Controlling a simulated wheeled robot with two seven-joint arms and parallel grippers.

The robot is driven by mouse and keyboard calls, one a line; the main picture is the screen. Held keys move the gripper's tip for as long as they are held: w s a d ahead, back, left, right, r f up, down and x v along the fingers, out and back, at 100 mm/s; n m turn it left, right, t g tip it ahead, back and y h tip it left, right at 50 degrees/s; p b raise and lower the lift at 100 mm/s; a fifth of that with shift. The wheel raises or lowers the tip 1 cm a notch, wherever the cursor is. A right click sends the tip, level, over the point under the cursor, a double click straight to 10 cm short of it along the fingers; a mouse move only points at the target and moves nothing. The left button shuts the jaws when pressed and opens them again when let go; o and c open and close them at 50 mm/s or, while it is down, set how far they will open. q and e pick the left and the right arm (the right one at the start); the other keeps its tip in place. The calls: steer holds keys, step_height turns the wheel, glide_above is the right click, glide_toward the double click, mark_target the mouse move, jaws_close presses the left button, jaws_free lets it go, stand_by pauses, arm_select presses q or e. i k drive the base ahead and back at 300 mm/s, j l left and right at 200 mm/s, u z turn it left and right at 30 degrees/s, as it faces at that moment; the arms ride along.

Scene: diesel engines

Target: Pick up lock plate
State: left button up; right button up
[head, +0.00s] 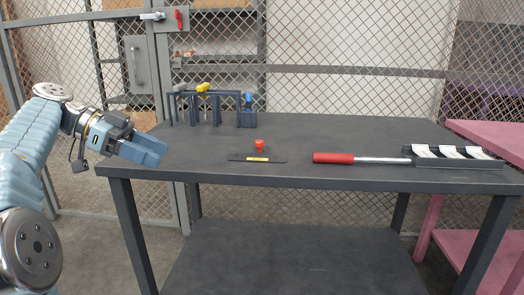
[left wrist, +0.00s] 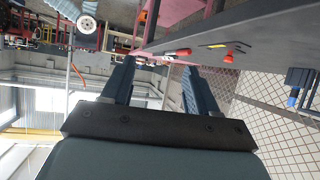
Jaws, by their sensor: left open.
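The lock plate, seemingly the flat dark strip with a yellow label (head: 257,159), lies on the dark table near its front edge. It also shows small in the left wrist view (left wrist: 212,45). A red knob-like piece (head: 259,146) stands just behind the plate, and it shows in the left wrist view (left wrist: 229,57) too. My left gripper (head: 152,150) is at the table's left end, to the left of the plate and apart from it. In the left wrist view its two fingers (left wrist: 158,82) are spread with nothing between them. My right gripper is not in view.
A red-handled tool (head: 333,158) lies right of the plate, its shaft reaching a dark rack with white pieces (head: 455,160). A dark stand with yellow and blue tools (head: 205,95) is at the back left. A pink table (head: 490,135) adjoins at right. The table's middle is clear.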

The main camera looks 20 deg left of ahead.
mark_target(259, 153)
steer(key=i, duration=0.9)
